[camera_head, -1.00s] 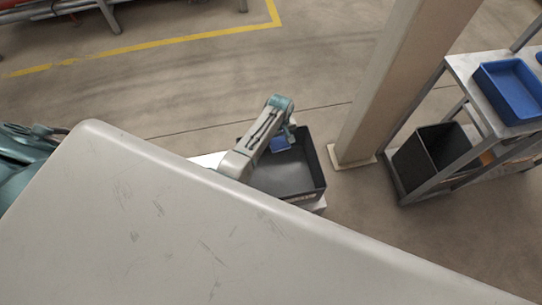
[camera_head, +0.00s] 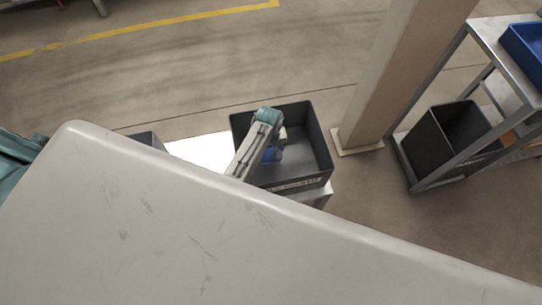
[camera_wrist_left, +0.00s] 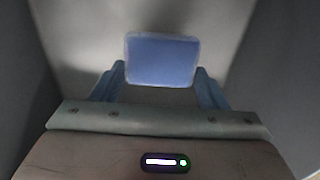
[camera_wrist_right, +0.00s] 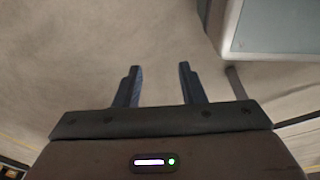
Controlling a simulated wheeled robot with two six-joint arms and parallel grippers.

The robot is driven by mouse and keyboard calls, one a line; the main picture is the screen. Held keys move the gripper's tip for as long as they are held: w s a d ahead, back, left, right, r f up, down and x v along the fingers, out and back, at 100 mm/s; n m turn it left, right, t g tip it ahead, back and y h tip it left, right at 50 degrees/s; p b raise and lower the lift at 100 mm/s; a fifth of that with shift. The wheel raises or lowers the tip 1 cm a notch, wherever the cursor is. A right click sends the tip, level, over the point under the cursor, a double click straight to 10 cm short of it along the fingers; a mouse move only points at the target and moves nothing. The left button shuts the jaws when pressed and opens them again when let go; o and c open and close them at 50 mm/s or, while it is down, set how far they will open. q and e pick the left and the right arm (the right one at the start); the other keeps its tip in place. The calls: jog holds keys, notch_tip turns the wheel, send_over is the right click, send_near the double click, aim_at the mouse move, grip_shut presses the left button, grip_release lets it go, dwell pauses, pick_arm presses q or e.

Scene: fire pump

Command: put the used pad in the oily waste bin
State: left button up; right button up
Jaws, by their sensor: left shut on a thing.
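The used pad (camera_wrist_left: 162,60) is a small blue rounded rectangle. My left gripper (camera_wrist_left: 160,76) is shut on it. In the head view the left gripper (camera_head: 275,153) is over or inside a dark open bin (camera_head: 318,150) with a pale label on its front; a bit of blue shows beside the gripper. In the left wrist view dark bin walls (camera_wrist_left: 285,70) rise on both sides, with a grey floor beyond the pad. I cannot tell whether the pad touches the floor. My right gripper (camera_wrist_right: 160,68) is open and empty, away from the bin.
A large pale grey surface (camera_head: 200,230) fills the foreground. A white surface (camera_head: 200,150) and part of another dark container (camera_head: 148,140) are left of the bin. A beige column (camera_head: 395,80) stands right of it. A metal shelf (camera_head: 490,35) holds a blue tray (camera_head: 528,45) and a black crate (camera_head: 440,140).

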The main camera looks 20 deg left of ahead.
aim_at(270, 155)
pick_arm(q)
jog(key=shift+f+b, duration=0.35)
jog(key=shift+f, duration=2)
pick_arm(e)
jog(key=shift+w+a+r, duration=0.15)
jog(key=shift+w+r, duration=0.45)
jog(key=shift+r, duration=0.35)
pick_arm(q)
jog(key=shift+f, duration=0.15)
jog(key=o, duration=1)
jog(key=shift+o, duration=0.2)
pick_arm(e)
jog(key=shift+w+r, duration=0.15)
pick_arm(q)
notch_tip(270, 155, up, 12)
jog(key=shift+r+p, duration=0.2)
jog(key=shift+p, duration=0.65)
pick_arm(e)
jog(key=s+f, duration=0.2)
jog(key=f, duration=0.1)
jog(key=s+f, duration=0.1)
jog(key=shift+s+d+f, duration=0.2)
jog(key=shift+d+f, duration=0.05)
jog(key=shift+d, duration=0.05)
